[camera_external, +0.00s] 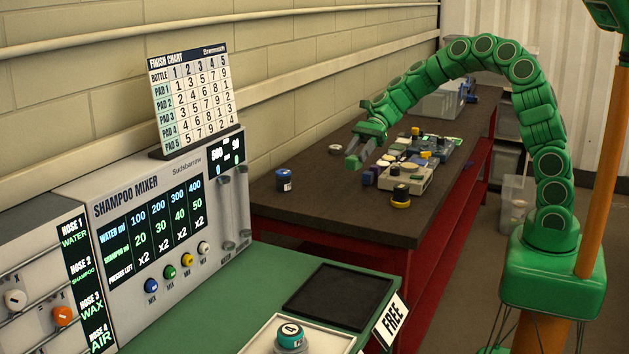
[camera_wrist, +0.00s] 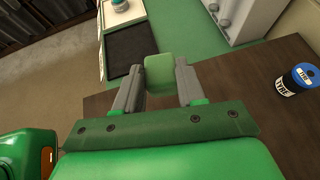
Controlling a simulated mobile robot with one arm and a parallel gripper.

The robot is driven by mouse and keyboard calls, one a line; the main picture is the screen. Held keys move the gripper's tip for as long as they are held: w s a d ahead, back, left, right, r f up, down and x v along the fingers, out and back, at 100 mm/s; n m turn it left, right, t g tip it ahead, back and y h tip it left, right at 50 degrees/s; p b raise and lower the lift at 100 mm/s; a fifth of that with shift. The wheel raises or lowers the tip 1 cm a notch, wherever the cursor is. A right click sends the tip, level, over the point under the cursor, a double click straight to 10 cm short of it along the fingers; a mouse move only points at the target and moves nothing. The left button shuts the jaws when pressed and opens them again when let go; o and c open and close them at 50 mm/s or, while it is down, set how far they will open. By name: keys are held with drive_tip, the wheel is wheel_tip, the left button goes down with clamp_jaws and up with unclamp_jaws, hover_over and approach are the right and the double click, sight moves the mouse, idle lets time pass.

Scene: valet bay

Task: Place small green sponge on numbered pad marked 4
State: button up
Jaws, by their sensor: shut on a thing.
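My gripper (camera_external: 360,157) hangs above the dark table, left of the small goods there. In the wrist view its two grey fingers (camera_wrist: 158,82) are shut on a small green sponge (camera_wrist: 159,70), which sits between the fingertips. I cannot make out a pad marked 4. A teal-topped round container (camera_external: 290,337) with a 4 on its lid stands on a white tray (camera_external: 257,343) at the front; both also show at the top of the wrist view.
The dark table (camera_external: 330,213) has a blue-topped tin (camera_external: 284,180) and a beige tray (camera_external: 413,181) of small items. A black mat (camera_external: 337,296) lies empty on the green counter (camera_external: 275,274) beside a FREE sign (camera_external: 391,319). The shampoo mixer (camera_external: 165,235) stands at left, topped by a finish chart (camera_external: 193,95).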

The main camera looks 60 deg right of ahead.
drive_tip(key=a, duration=1.5)
drive_tip(key=s+a+f+n+g, duration=0.1)
drive_tip(key=s+a, duration=0.5)
drive_tip(key=a, duration=0.4)
drive_tip(key=s+a, duration=0.6)
drive_tip(key=a, duration=0.4)
drive_tip(key=s+a+f+n+g, duration=0.1)
drive_tip(key=s+a, duration=0.5)
drive_tip(key=a, duration=0.5)
hover_over(295, 324)
drive_tip(key=f, duration=0.9)
drive_tip(key=shift+s+d+f, duration=0.1)
drive_tip(key=shift+d+f, duration=0.05)
drive_tip(key=shift+d, duration=0.05)
drive_tip(key=shift+a+f, duration=0.15)
drive_tip(key=shift+f, duration=1.6)
